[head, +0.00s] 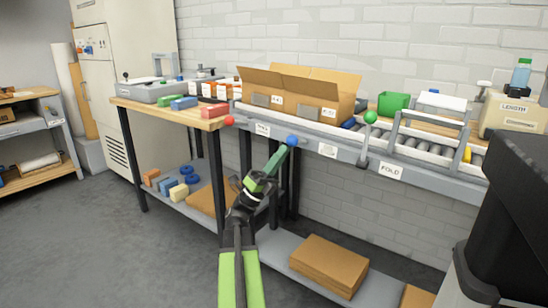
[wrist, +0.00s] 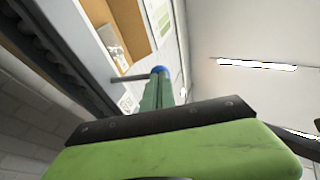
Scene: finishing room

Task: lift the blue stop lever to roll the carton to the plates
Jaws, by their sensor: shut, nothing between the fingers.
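The blue stop lever (head: 292,141) has a round blue knob at the front rail of the roller bench. The knob also shows in the wrist view (wrist: 158,69), with a thin dark rod running left from it. The open brown carton (head: 312,112) stands on the bench behind the lever, flaps up. My gripper (head: 284,153) is shut and empty. Its green fingertips are right at the knob, seemingly just under it; I cannot tell whether they touch. Grey frames (head: 430,126) stand over the rollers to the right; I cannot tell which parts are the plates.
A red knob (head: 229,121) is left of the blue one and a green knob (head: 370,117) is right of it. A FOLD label (head: 391,171) marks the rail. A wooden table (head: 165,112) adjoins on the left. Flat cardboard (head: 328,265) lies on the low shelf.

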